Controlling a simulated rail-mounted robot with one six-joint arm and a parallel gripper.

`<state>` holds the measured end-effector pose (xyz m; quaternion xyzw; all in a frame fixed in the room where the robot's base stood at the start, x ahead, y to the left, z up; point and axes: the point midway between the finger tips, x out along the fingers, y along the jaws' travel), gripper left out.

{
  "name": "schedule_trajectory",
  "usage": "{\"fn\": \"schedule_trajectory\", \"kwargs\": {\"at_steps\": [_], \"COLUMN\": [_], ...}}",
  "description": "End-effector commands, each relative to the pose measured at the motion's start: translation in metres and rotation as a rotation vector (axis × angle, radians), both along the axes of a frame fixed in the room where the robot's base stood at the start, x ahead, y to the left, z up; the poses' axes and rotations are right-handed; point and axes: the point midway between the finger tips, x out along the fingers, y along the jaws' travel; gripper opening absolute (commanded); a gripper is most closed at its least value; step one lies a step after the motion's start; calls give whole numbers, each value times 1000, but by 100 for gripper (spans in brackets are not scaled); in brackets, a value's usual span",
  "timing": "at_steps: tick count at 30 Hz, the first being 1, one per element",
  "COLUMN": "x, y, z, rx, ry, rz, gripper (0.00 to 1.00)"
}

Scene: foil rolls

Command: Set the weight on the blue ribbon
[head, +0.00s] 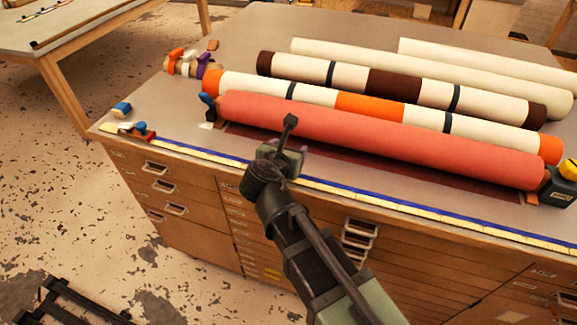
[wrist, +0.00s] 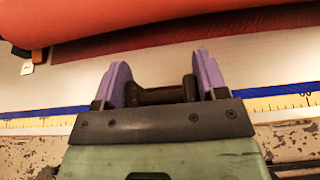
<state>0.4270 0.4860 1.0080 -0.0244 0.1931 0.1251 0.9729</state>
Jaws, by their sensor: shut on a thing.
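My gripper (head: 296,152) is over the front edge of the cabinet top, in front of the red roll. In the wrist view its two purple fingers (wrist: 162,76) are shut on a dark bar-like thing, which I take to be the weight (wrist: 160,95). Its lower part is hidden by the gripper body. The blue ribbon (head: 400,202) runs as a long narrow strip along the front edge, beside a pale measuring tape. In the wrist view the ribbon (wrist: 270,110) passes behind the gripper. I cannot tell whether the weight touches it.
A red roll (head: 370,140) lies behind my gripper on a dark red sheet, with several striped and cream rolls beyond. A black box (head: 559,187) stands at the right end. Small blue and red items (head: 142,131) lie near the left front corner.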

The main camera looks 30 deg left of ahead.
Motion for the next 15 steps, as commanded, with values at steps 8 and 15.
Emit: {"fn": "schedule_trajectory", "kwargs": {"at_steps": [8,15], "x": [0,0], "y": [0,0], "z": [-27,-31], "rx": [0,0], "ry": [0,0], "rz": [0,0], "gripper": [22,67]}}
